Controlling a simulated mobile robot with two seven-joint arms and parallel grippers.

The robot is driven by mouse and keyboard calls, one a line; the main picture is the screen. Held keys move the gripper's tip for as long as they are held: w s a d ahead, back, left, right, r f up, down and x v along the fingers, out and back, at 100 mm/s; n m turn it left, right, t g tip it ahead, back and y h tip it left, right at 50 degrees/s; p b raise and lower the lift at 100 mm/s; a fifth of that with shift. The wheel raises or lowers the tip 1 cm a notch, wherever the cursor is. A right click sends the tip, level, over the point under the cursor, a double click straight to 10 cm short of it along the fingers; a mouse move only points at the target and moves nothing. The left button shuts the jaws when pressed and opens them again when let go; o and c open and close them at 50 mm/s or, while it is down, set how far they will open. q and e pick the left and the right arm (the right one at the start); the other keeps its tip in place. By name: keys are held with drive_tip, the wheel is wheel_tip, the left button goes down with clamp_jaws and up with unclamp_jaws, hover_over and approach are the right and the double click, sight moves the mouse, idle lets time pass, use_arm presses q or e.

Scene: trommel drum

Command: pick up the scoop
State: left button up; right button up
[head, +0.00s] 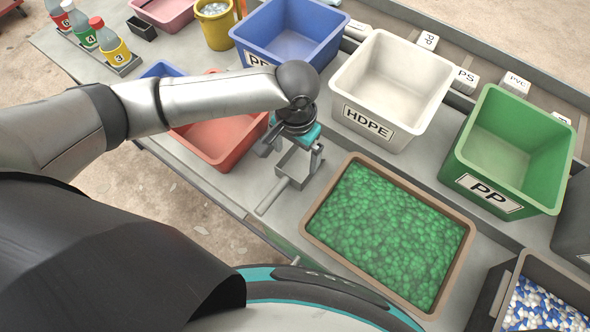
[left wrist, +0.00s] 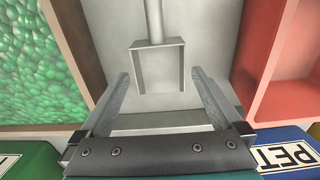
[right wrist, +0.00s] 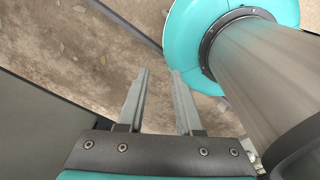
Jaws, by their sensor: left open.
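The scoop (head: 292,166) is a grey metal box-shaped scoop with a straight handle (head: 271,197), lying on the grey table between the red bin and the tray of green pellets. In the left wrist view the scoop (left wrist: 158,45) lies beyond my open fingertips, its handle pointing away. My left gripper (head: 291,154) is above the scoop's box end, pointing down, open. Its fingers (left wrist: 161,76) are spread on either side of the box in the picture, with no grip on it. My right gripper (right wrist: 160,72) is empty with its fingers apart, over the ground.
The brown-rimmed tray (head: 461,250) of green pellets is right of the scoop. The red bin (head: 224,160) is close on its left. HDPE (head: 365,119), PP (head: 487,195) and blue (head: 256,55) bins stand behind. A teal part (right wrist: 187,45) is near my right gripper.

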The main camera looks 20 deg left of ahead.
sight(295, 174)
use_arm(q)
drive_tip(key=f, duration=0.3)
drive_tip(key=f+b, duration=0.1)
drive_tip(key=f, duration=0.1)
drive_tip(key=shift+s, duration=0.25)
drive_tip(key=shift+r, duration=0.1)
drive_tip(key=c, duration=1.1)
drive_tip(key=shift+r, duration=0.15)
wheel_tip(295, 174, up, 20)
drive_tip(key=p, duration=0.4)
